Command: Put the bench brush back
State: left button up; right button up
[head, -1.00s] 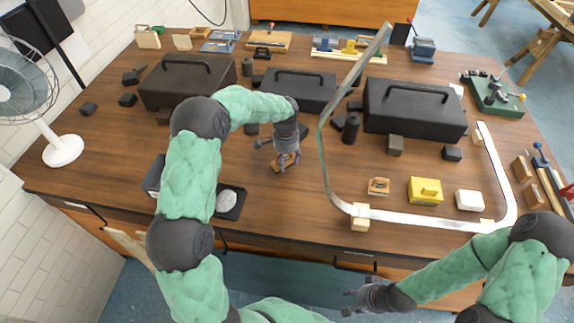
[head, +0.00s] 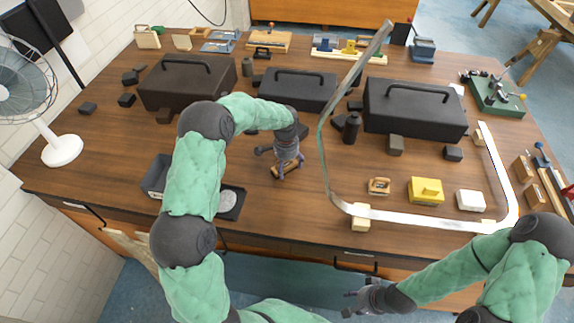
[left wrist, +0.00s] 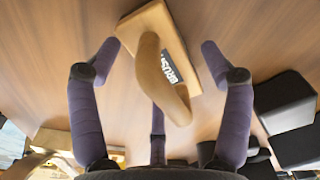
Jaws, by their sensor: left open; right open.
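The bench brush (head: 285,171) lies on the wooden tabletop below my left gripper (head: 287,160), partly hidden by the fingers in the head view. In the left wrist view the brush (left wrist: 155,25) is a light wooden block with a curved handle and a dark label reading "BRUSH". The fingers of my left gripper (left wrist: 160,60) are spread, with the handle between them. A gap shows on both sides of the handle, so they are not closed on it. My right gripper (head: 366,298) is open and empty in front of the table's near edge.
A tall bent metal strip (head: 325,165) stands right of my left gripper. Black cases (head: 415,108) line the middle. A small dark bin (head: 154,177) and a black tray (head: 238,208) with a pale round thing sit left. A yellow box (head: 425,191) stands right.

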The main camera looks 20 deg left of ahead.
aim_at(286, 167)
pick_arm(q)
jog(key=shift+r, duration=0.15)
jog(key=shift+r, duration=0.35)
notch_tip(286, 167, up, 11)
jog(key=p, duration=0.1)
jog(key=shift+s+r+p, duration=0.15)
jog(key=shift+r+p, duration=0.05)
jog(key=shift+p, duration=0.15)
jog(key=shift+a, duration=0.15)
